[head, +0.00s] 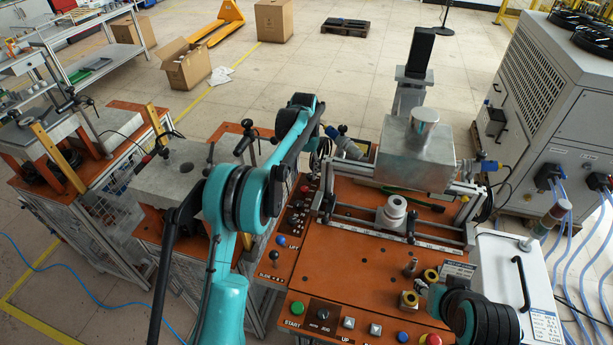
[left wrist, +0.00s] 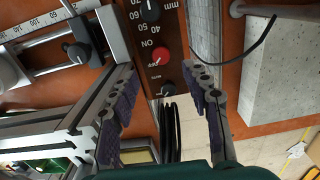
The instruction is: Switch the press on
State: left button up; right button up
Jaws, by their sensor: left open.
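The press (head: 350,280) is an orange-topped bench with a metal fixture and a narrow dark control panel on its left side. In the left wrist view, a red rotary switch (left wrist: 160,55) with an ON label sits on this panel, between black knobs (left wrist: 149,10). My left gripper (left wrist: 164,78) is open and empty, its purple-padded fingers on either side of the panel in that picture. The red switch shows in the gap between the fingers, not gripped. In the head view my left arm reaches over the panel and its fingers are hard to make out.
A grey metal block (head: 415,150) stands on the fixture behind the panel. A grey slab (head: 170,180) lies on the neighbouring bench at left. Front buttons include a green one (head: 297,308). A large white cabinet (head: 550,100) stands at right. Black cables hang near the panel.

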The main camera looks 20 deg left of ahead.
aim_at(305, 188)
pick_arm(q)
jog(key=shift+w+a+f, duration=0.1)
jog(key=shift+f, duration=0.25)
notch_tip(305, 188, down, 7)
jog(key=shift+f+b, duration=0.2)
jog(key=shift+b, duration=0.7)
grip_shut()
